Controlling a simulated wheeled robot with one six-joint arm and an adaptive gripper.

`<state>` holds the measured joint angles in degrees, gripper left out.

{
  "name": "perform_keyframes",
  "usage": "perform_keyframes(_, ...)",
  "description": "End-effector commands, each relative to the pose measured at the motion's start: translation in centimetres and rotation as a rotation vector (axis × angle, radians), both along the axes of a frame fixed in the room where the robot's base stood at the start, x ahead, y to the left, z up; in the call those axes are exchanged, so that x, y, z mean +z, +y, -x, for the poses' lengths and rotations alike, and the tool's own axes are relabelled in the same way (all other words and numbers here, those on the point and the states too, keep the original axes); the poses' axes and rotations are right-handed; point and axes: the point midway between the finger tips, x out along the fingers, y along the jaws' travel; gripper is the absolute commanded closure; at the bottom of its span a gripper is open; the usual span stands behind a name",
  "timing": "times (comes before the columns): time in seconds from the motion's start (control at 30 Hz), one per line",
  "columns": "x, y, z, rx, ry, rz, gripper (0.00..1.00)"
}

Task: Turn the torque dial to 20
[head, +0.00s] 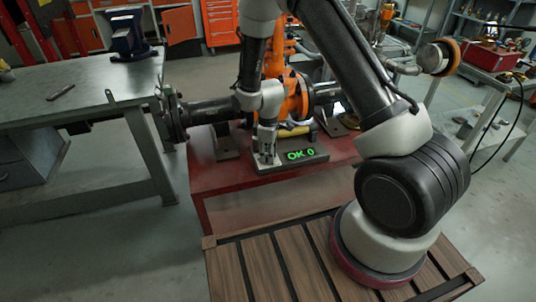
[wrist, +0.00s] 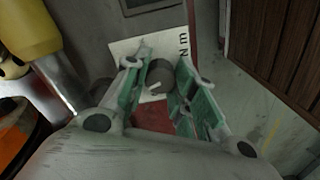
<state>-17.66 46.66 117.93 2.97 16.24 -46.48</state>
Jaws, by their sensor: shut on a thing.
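The torque dial (wrist: 160,74) is a small dark grey round knob with a light pointer mark on its face. It sits on a pale plate (wrist: 122,48) with letters that look like "N m". My gripper (wrist: 164,70) has its two green-padded fingers on either side of the dial and is shut on it. In the head view my gripper (head: 266,154) points down at the left end of a grey box (head: 291,166) and hides the dial. The box's display (head: 301,154) reads "OK 0" in green. The numbers around the dial cannot be read.
The box stands on a red bench (head: 240,187). Behind it are a yellow tool handle (head: 294,131), an orange valve body (head: 291,101) and a dark flanged pipe (head: 208,111). A grey worktable (head: 60,103) stands at left. The red bench's front strip is clear.

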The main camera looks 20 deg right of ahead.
Motion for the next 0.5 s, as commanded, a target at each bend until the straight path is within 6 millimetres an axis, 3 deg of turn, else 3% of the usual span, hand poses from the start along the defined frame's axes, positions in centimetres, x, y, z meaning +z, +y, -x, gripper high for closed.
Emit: perform_keyframes(0.5,0.04,-0.03,-0.01,-0.357,0.0,-0.001,0.97)
